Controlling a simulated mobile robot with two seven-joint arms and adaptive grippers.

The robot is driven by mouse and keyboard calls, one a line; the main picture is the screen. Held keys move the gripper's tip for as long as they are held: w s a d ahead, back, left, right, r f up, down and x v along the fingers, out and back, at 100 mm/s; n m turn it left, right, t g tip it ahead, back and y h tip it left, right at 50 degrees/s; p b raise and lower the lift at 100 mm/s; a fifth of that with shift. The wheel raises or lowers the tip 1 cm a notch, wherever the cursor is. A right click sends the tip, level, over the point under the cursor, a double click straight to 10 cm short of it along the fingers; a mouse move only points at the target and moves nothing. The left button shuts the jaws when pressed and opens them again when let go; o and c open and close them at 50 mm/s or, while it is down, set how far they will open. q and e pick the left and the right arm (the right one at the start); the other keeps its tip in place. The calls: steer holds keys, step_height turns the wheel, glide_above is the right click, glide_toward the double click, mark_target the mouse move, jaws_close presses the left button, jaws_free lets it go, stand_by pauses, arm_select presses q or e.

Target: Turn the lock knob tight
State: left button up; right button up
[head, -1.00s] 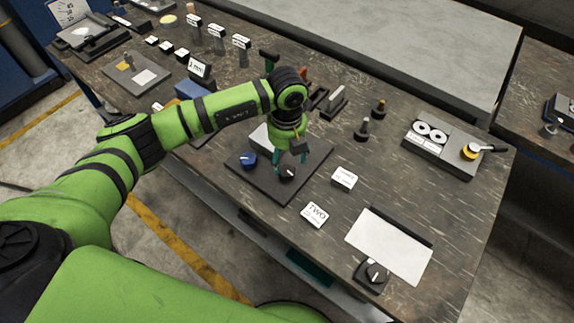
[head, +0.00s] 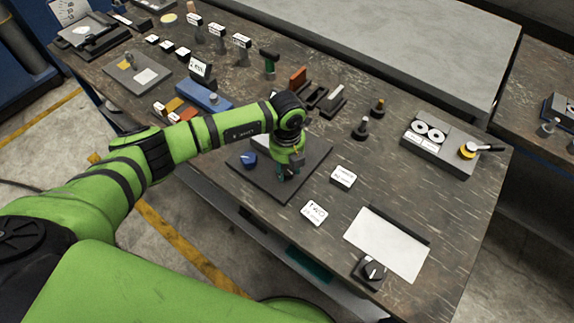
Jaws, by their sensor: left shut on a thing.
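A dark square base plate (head: 283,191) lies near the front edge of the bench and carries a blue knob (head: 248,159) on its left side. My left gripper (head: 288,174) points down over the right part of this plate. It is shut on a small black knob there, which the fingers now mostly hide. I cannot read the knob's angle. The blue knob stands apart from the gripper. My right gripper is not in view.
White label blocks (head: 342,177) (head: 313,213) stand right of the plate. A white sheet (head: 386,245) and another black knob (head: 370,272) are at the front right.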

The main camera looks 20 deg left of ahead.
arm_select(q)
steer(key=m+b, duration=0.3)
steer(key=shift+f, duration=0.25)
steer(key=m+b, duration=0.9)
steer(key=b, duration=0.1)
steer(key=shift+m, duration=0.4)
steer(key=shift+r+m+b, duration=0.15)
steer(key=shift+m+b, duration=1.35)
steer(key=shift+b, duration=0.1)
steer(key=o, duration=1.2)
steer(key=shift+c, duration=0.2)
steer(key=shift+r, duration=0.1)
